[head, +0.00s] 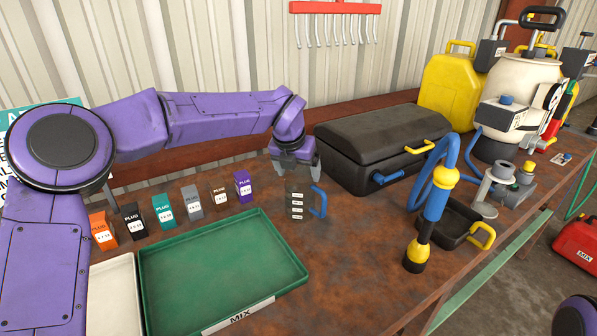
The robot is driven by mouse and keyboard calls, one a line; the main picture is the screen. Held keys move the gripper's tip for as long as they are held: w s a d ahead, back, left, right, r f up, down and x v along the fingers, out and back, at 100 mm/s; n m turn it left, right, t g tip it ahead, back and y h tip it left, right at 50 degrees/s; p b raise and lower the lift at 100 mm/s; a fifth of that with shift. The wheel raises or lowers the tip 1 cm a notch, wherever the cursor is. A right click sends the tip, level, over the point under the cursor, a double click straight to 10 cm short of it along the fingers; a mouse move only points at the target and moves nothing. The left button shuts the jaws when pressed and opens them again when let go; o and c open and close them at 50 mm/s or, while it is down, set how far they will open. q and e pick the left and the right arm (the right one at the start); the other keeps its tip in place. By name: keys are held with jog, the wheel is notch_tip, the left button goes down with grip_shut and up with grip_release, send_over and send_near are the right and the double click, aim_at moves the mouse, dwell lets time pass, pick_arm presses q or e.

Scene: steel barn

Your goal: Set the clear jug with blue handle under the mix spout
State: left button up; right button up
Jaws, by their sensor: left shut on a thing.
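The clear jug (297,205) stands on the rusty bench in the head view, right of the row of plug boxes. It looks dark and see-through, with pale marks on its side and a blue handle (318,201) on its right. My left gripper (296,172) reaches down from above and is shut on the jug at its top. The fingertips are partly hard to make out. I cannot tell which part there is the mix spout. My right gripper is out of view.
A green tray (175,262) marked MIX lies in front of several plug boxes (194,203). A black case (365,138) stands behind the jug. A blue-and-yellow hand pump (434,205), a black pan (447,229) and a grey stand (486,193) crowd the right side.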

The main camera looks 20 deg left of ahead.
pick_arm(q)
jog(key=shift+s+f, duration=0.1)
jog(key=shift+f, duration=0.3)
jog(key=o, duration=1)
jog(key=shift+f, duration=0.1)
jog(key=shift+o, duration=1)
